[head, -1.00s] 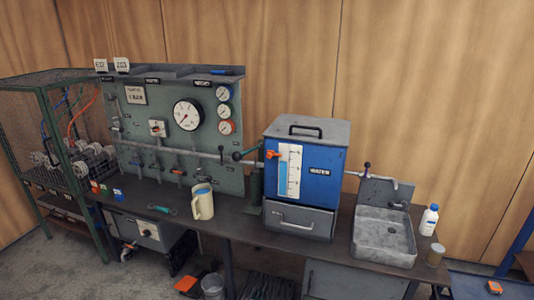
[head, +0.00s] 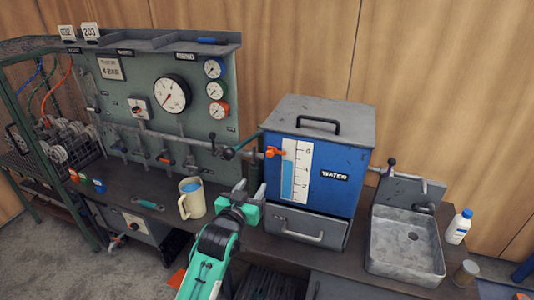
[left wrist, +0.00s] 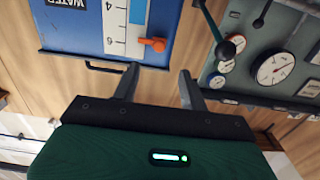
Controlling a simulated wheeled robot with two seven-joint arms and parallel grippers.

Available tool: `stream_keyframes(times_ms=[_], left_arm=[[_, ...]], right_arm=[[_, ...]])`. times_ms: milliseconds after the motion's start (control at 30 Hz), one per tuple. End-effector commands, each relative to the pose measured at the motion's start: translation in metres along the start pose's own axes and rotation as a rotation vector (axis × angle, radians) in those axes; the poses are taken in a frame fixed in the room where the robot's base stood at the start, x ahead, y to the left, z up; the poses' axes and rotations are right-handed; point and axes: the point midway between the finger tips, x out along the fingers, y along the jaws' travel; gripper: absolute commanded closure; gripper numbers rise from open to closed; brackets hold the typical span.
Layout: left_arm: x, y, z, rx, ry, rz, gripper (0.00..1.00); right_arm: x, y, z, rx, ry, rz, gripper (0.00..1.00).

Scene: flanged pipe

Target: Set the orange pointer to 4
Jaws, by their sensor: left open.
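The blue water tank (head: 330,205) carries a white scale (head: 296,170) marked 2, 4 and 6, with a blue water column on it. The orange pointer (head: 275,152) sits at the scale's left edge, level with about the 6. The left wrist view shows the tank upside down, with the orange pointer (left wrist: 152,43) near the 6. My left gripper (head: 247,193) is in front of the tank, below and left of the pointer. In the left wrist view its fingers (left wrist: 158,76) are apart and empty, and the pointer lies beyond them. My right gripper is not in view.
A cream jug (head: 192,203) stands on the bench left of my left gripper. A pipe with a black-knobbed lever (head: 228,153) runs close left of the pointer. The gauge panel (head: 165,130) stands behind, left. A sink (head: 405,245) and white bottle (head: 457,227) are at right.

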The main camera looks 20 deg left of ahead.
Motion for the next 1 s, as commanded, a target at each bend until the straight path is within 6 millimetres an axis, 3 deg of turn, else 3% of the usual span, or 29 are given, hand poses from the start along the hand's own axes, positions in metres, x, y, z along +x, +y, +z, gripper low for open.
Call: stream_keyframes(times_ms=[167, 400, 700, 1000], left_arm=[[0.006, -0.001, -0.013, -0.002, 0.020, -0.002, 0.56], [0.046, -0.001, -0.014, -0.002, 0.018, -0.002, 0.56], [0.101, -0.001, -0.014, -0.001, 0.017, -0.002, 0.56], [0.132, -0.001, -0.013, -0.001, 0.016, -0.002, 0.56]], right_arm=[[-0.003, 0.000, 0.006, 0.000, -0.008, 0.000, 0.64], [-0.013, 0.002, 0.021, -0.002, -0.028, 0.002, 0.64], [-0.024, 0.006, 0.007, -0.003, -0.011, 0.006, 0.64], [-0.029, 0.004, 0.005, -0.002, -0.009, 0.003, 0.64]])
